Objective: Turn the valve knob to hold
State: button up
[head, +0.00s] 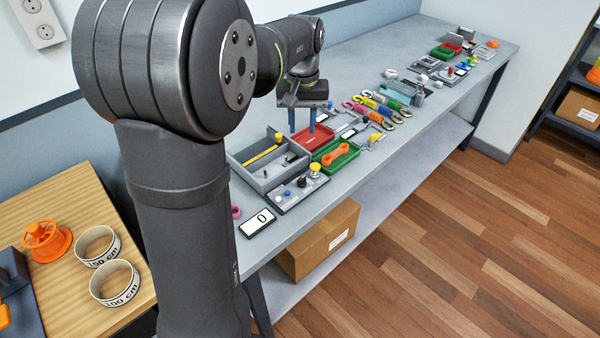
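My gripper (302,129) points down over the grey bench, just above or beside the red tray (324,138). Its two blue fingers are apart with nothing seen between them. Nearer to the camera is a dark grey panel (276,207) with a yellow knob (314,169), a dark knob (301,182) and small blue and white parts. My gripper is behind this panel in the picture and not touching it. I cannot tell which knob is the valve knob, and no "hold" mark is readable.
A grey divided tray (241,167) and a green tray (343,165) with an orange part stand close by. A white card reading 0 (257,222) lies at the near end. Coloured strap rings (379,105) crowd the bench farther back. The bench's front edge is mostly clear.

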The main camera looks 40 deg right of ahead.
jog(key=m, duration=0.9)
send_near(302, 178)
notch_tip(302, 178, down, 9)
jog(key=shift+w+r, duration=0.1)
jog(key=shift+r, duration=0.1)
grip_shut()
